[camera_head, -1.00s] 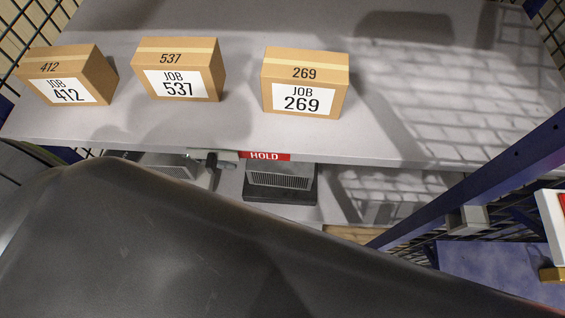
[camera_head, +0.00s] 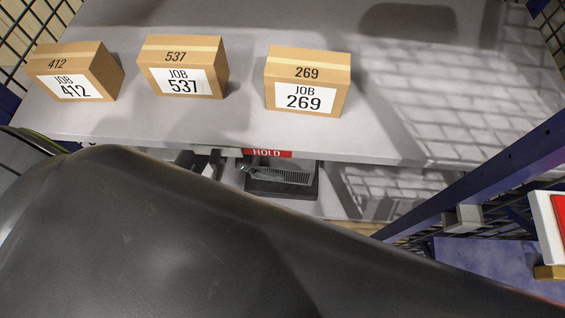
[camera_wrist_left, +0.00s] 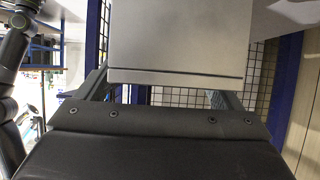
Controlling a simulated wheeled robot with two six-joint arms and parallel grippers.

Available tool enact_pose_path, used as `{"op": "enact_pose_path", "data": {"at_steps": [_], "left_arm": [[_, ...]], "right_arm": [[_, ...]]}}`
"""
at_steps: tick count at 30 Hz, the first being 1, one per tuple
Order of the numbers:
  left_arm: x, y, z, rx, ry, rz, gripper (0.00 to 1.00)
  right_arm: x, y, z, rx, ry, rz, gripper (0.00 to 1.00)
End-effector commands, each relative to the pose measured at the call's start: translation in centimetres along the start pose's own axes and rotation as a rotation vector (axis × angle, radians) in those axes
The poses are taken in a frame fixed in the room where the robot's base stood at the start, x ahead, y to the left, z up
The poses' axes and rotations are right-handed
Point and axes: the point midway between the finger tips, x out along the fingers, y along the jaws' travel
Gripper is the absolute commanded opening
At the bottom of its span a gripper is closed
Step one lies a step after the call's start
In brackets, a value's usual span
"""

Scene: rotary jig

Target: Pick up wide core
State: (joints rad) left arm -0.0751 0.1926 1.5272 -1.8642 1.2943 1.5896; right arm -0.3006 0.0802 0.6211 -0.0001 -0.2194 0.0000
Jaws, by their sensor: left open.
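A grey block with a ribbed face (camera_head: 285,177) sits on a dark base on the lower shelf, below the red HOLD label. I cannot tell whether it is the wide core. My left gripper (camera_head: 220,166) shows just beyond my dark arm, in front of the lower shelf and left of that block; my arm hides part of it. In the left wrist view my left gripper (camera_wrist_left: 163,92) is open, its fingers apart with nothing held between them. A large pale grey flat-faced thing (camera_wrist_left: 180,35) lies beyond the fingers. My right gripper is not in view.
Cartons 412 (camera_head: 75,72), 537 (camera_head: 183,67) and 269 (camera_head: 307,82) stand on the upper shelf (camera_head: 220,128). The red HOLD label (camera_head: 267,153) is on its front edge. A blue post (camera_head: 480,175) slants at the right.

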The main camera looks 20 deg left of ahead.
Motion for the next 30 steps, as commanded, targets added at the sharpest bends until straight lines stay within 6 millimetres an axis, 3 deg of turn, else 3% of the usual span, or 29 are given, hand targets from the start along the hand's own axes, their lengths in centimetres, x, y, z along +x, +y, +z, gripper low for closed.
{"op": "enact_pose_path", "data": {"at_steps": [4, 12, 30], "left_arm": [[1.7, -0.1, -0.1, 0.000, 0.001, -0.001, 0.88], [2.0, 0.0, 0.0, 0.001, -0.001, -0.001, 0.88], [2.0, 0.0, 0.0, 0.000, -0.001, -0.001, 0.11]], "right_arm": [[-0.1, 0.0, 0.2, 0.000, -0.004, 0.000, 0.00], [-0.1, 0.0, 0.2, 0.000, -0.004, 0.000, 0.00], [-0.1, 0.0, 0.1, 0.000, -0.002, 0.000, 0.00]]}}
